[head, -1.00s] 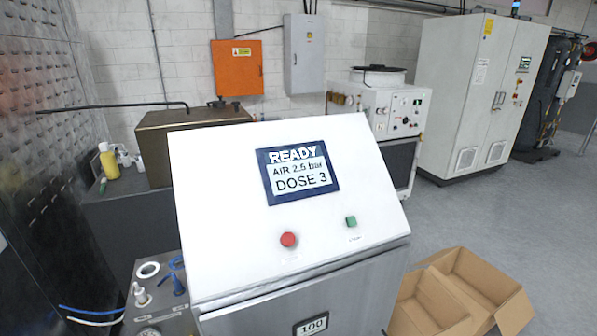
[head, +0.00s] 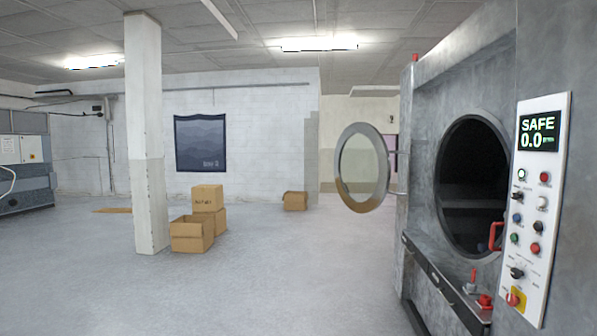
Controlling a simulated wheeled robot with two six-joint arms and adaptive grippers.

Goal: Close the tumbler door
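The tumbler door (head: 361,168) is a round glass disc in a metal ring. It stands wide open, swung out to the left on its hinge at the machine's far edge. The tumbler's round opening (head: 470,185) is dark and uncovered on the grey machine front at the right. A red handle (head: 495,236) sits at the opening's right rim. Neither of my grippers is in the head view.
A control panel (head: 536,205) right of the opening reads SAFE 0.0. Below the opening runs a ledge with red fittings (head: 485,301). A white pillar (head: 146,135) and cardboard boxes (head: 192,234) stand at left. The floor between is clear.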

